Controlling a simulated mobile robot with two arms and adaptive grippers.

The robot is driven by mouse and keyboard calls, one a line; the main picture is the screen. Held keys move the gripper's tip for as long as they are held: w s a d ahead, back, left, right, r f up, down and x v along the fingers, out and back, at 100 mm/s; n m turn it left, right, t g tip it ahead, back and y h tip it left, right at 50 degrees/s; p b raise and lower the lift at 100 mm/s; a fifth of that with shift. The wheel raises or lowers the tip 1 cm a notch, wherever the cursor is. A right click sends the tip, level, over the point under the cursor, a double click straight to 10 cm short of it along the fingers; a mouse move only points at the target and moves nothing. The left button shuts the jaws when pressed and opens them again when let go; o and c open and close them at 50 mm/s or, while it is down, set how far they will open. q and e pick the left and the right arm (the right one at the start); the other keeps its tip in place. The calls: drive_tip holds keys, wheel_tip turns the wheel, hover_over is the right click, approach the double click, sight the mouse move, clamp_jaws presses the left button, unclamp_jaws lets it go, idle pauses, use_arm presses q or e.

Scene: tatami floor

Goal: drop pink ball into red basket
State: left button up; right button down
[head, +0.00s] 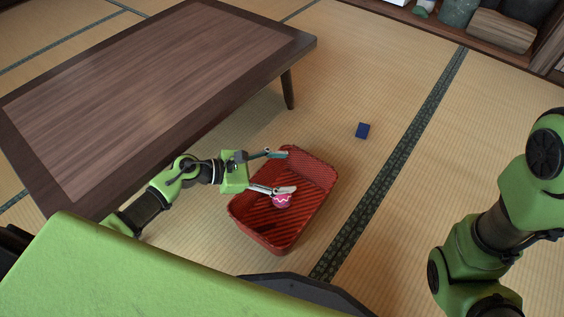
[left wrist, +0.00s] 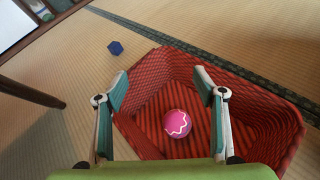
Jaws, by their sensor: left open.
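A pink ball (head: 282,201) with a white zigzag band is inside the red basket (head: 318,168), which stands on the tatami floor. In the left wrist view the ball (left wrist: 177,123) lies against the ribbed bottom of the basket (left wrist: 262,92), below the gap between my fingers. My left gripper (head: 283,171) is open and empty, with its fingers over the basket; one finger partly covers the ball in the head view. The open fingers also show in the left wrist view (left wrist: 162,88), apart from the ball. My right arm shows at the right of the head view, but its gripper is out of frame.
A low wooden table (head: 150,85) stands at the left, close to my left arm. A small blue cube (head: 362,130) lies on the floor beyond the basket. A shelf with a wooden box (head: 502,30) is at the top right. The floor right of the basket is clear.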

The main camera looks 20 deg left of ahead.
use_arm(q)
wheel_tip(320, 180, up, 9)
idle(0.3)
